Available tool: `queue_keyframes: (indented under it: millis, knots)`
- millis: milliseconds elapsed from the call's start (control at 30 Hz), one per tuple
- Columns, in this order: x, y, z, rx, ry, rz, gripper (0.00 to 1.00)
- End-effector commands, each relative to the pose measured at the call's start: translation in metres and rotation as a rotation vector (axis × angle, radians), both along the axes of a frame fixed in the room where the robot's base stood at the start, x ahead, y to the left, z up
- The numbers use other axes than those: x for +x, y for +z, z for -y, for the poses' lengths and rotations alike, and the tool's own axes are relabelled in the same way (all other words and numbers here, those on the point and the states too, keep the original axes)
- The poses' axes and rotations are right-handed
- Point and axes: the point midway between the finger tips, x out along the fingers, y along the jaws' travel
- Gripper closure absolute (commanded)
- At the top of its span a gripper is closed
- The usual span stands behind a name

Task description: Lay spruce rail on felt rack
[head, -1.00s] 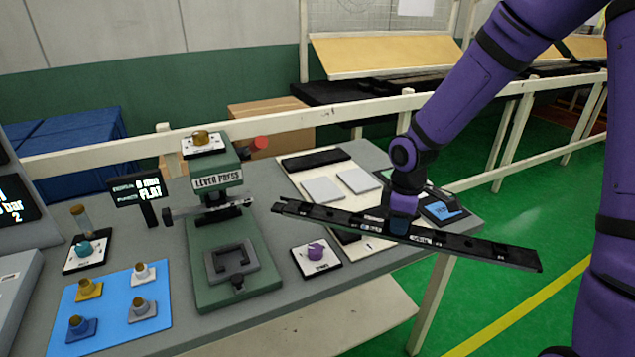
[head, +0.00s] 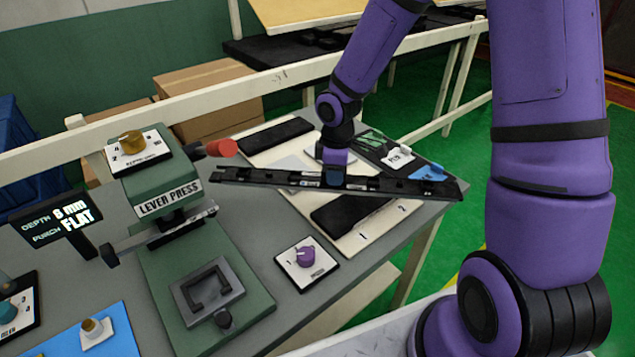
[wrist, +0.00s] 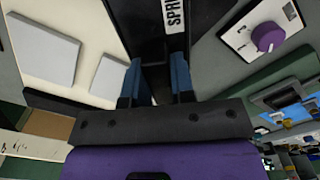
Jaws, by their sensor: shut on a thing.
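The spruce rail (head: 400,187) is a long black bar held level across the head view, above the bench. In the wrist view a white label starting "SPR" shows on the rail (wrist: 151,22). My gripper (head: 335,176) is shut on the rail near its middle; its blue fingers (wrist: 157,80) straddle it in the wrist view. Below is a cream board (head: 335,243) with black strips and marks 1 and 2, seemingly the felt rack. One black strip (head: 350,212) lies nearer, another (head: 275,135) farther. The rail and my arm hide part of the board.
A green lever press (head: 170,185) stands left of the board, close to the rail's left end. A purple knob (head: 306,256) sits on a white plate in front. A black panel with a blue patch (head: 428,172) lies behind the rail's right part. A white railing (head: 290,75) runs behind.

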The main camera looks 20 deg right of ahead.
Motion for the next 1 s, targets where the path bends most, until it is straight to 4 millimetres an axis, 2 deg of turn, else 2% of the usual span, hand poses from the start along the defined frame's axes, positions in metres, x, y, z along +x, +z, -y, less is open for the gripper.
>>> queue_keyframes:
  millis: [100,367,600,967,1000]
  knots:
    - [-0.001,-0.02,0.0,0.0,0.003,-0.004,1.0]
    - [0.0,-0.038,-0.001,0.0,0.003,-0.001,1.0]
    - [0.0,-0.067,-0.001,0.0,0.001,-0.001,1.0]
    - [0.0,-0.07,0.0,0.0,0.001,0.0,1.0]
    - [0.0,-0.071,0.0,0.0,0.001,0.001,0.75]
